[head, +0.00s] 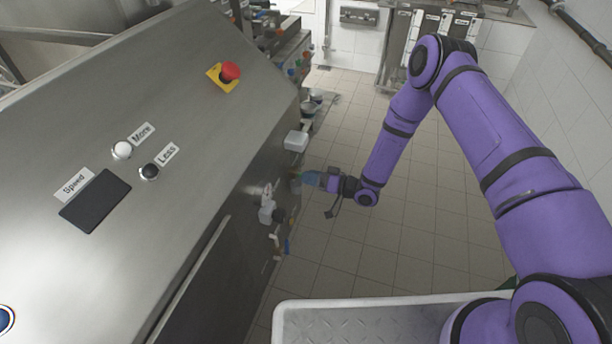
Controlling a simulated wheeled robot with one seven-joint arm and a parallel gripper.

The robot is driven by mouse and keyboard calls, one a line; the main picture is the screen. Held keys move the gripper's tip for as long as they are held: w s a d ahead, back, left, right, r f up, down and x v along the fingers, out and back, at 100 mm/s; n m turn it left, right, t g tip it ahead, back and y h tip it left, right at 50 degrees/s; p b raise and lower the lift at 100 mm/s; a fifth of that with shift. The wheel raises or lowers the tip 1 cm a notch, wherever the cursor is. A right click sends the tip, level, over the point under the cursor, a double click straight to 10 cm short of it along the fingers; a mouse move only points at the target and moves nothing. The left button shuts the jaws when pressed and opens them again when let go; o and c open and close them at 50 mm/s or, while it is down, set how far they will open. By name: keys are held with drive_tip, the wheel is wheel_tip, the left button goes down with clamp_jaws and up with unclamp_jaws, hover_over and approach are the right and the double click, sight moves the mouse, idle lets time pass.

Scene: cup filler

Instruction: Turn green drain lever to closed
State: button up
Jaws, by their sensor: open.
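My gripper (306,179) is at the end of my purple arm, low beside the right side of the steel machine (175,110). Its fingertips point left at the machine's side and are close to the fittings there. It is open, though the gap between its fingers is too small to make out. A faint greenish patch shows at the fingertips and may be the green drain lever, mostly hidden. I cannot tell its position or whether the gripper touches it.
A white box (296,141) juts from the machine above the gripper. White fittings (266,212) and a small blue handle (287,247) are below it. A red stop button (229,72) is on the sloped panel. The tiled floor (410,230) on the right is clear.

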drive_tip(key=shift+x, duration=0.95)
drive_tip(key=c, duration=0.6)
drive_tip(key=shift+c, duration=0.2)
drive_tip(key=shift+n, duration=4)
